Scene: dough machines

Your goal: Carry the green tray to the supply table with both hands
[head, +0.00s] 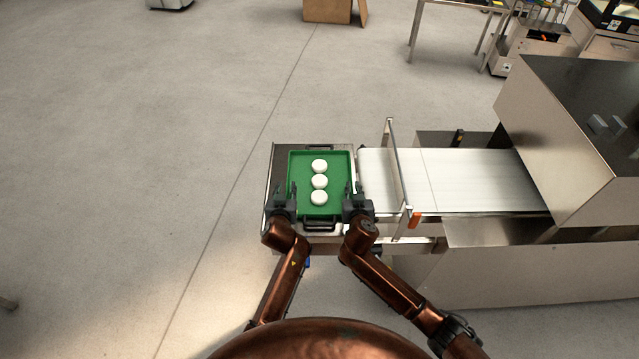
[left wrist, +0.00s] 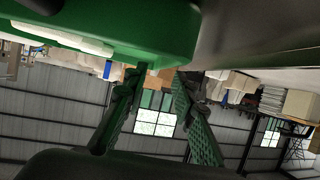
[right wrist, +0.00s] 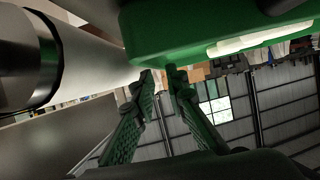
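The green tray (head: 335,157) holds three white round dough pieces (head: 319,181) in a column. It lies on a metal stand (head: 280,165) at the left end of the conveyor, with dark handles at its far and near ends. My left gripper (head: 285,190) is at the tray's left edge; my right gripper (head: 354,188) is at its right edge. In the left wrist view the fingers (left wrist: 161,75) are apart beside the tray wall (left wrist: 170,35). In the right wrist view the fingers (right wrist: 160,75) are apart by a smaller gap, close to the tray wall (right wrist: 160,45). No firm hold is visible.
A white conveyor belt (head: 475,180) with a metal guard frame (head: 397,175) runs right into a large metal machine (head: 585,130). A table (head: 465,5) stands at the far right. A cardboard box (head: 327,10) is at the back.

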